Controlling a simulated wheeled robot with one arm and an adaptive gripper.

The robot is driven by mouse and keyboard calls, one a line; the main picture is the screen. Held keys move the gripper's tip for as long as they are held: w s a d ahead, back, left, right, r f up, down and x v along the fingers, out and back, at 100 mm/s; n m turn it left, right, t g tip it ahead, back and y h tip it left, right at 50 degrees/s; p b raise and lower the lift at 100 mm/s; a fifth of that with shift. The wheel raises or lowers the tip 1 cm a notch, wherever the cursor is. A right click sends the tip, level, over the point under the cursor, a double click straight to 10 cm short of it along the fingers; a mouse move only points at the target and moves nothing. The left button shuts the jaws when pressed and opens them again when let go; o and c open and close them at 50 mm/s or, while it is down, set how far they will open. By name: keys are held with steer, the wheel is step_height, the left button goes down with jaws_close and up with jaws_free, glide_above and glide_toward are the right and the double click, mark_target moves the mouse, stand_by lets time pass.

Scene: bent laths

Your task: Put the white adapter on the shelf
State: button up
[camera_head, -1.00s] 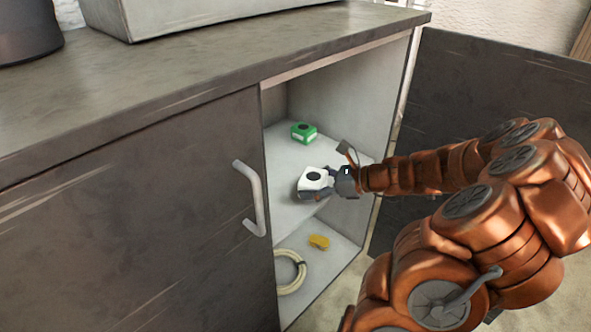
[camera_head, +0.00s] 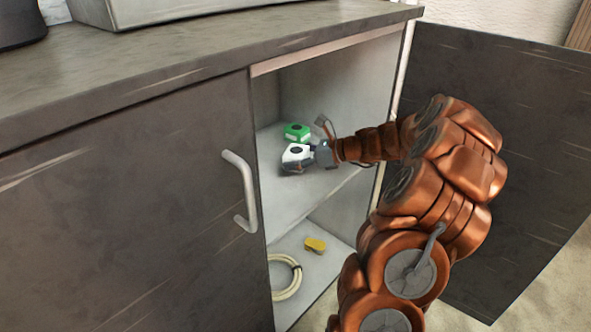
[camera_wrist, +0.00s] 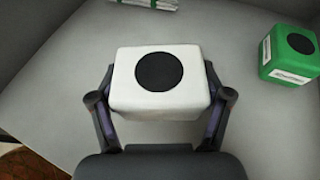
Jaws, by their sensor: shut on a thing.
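The white adapter (camera_head: 296,153) is a small white block with a black disc on top. My gripper (camera_head: 306,156) is shut on it inside the open cabinet, over the upper shelf (camera_head: 322,184). In the wrist view the adapter (camera_wrist: 160,83) sits between the two fingers of my gripper (camera_wrist: 160,98), one on each side. I cannot tell whether its underside touches the shelf.
A green block (camera_head: 297,132) stands on the shelf just behind the adapter; it shows right in the wrist view (camera_wrist: 290,55). Below lie a yellow object (camera_head: 315,245) and a coiled cable (camera_head: 287,283). The open door (camera_head: 500,130) is at the right.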

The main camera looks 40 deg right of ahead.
mark_target(295, 175)
step_height(295, 175, down, 4)
steer(key=shift+r+b, duration=0.15)
steer(key=shift+b, duration=0.75)
steer(key=shift+r, duration=0.1)
steer(key=o, duration=1.2)
steer(key=shift+c, duration=0.2)
steer(key=shift+s+r, duration=0.1)
steer(key=shift+s, duration=0.05)
steer(key=p+v, duration=0.4)
steer(key=v, duration=0.7)
steer(key=shift+s+d+r, duration=0.1)
steer(key=shift+s+d, duration=0.15)
steer(key=shift+s, duration=0.05)
